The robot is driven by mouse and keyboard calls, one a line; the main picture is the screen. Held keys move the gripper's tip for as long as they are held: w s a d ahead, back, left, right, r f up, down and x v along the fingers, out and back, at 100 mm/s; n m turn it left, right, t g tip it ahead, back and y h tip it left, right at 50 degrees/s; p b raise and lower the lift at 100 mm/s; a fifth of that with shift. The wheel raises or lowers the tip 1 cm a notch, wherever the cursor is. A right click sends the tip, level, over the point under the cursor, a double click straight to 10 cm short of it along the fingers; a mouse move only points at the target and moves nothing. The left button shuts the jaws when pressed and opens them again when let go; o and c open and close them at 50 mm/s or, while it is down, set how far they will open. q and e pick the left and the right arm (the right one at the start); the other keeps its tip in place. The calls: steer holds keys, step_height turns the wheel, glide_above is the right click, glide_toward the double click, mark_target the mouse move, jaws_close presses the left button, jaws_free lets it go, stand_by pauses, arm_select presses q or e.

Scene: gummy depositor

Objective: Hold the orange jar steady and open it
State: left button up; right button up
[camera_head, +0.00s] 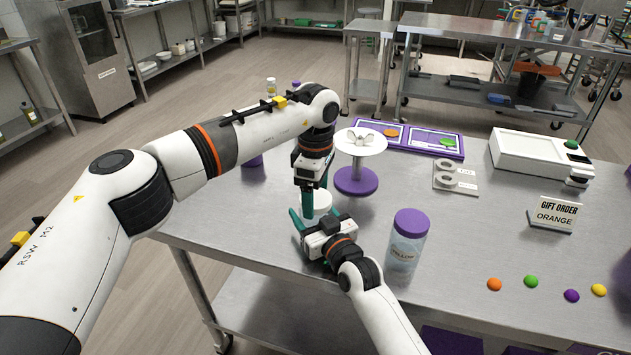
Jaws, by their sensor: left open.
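A round white-topped thing (321,202) stands on the steel table between my two grippers, and most of it is hidden. It may be the orange jar or its lid, but no label shows. My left gripper (314,198) points down over this white top, with its teal fingers apart. My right gripper (315,215) reaches in from the front, with its teal fingers on either side of the same thing. I cannot tell whether they touch it. A clear jar (402,262) with a purple lid (411,222) and a label that appears to read "YELLOW" stands upright to the right.
A white dish stand on a purple base (356,181) is close behind the grippers. Purple trays (450,153), a white box (540,158) and an "ORANGE" order sign (554,214) stand farther right. Several coloured gummies (531,281) lie at the front right.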

arm_select(q)
steer(key=shift+c, duration=0.2)
steer(key=c, duration=0.9)
steer(key=o, duration=1)
steer(key=shift+r, duration=2.25)
arm_select(e)
steer(key=o, duration=2)
steer(key=shift+c, duration=0.2)
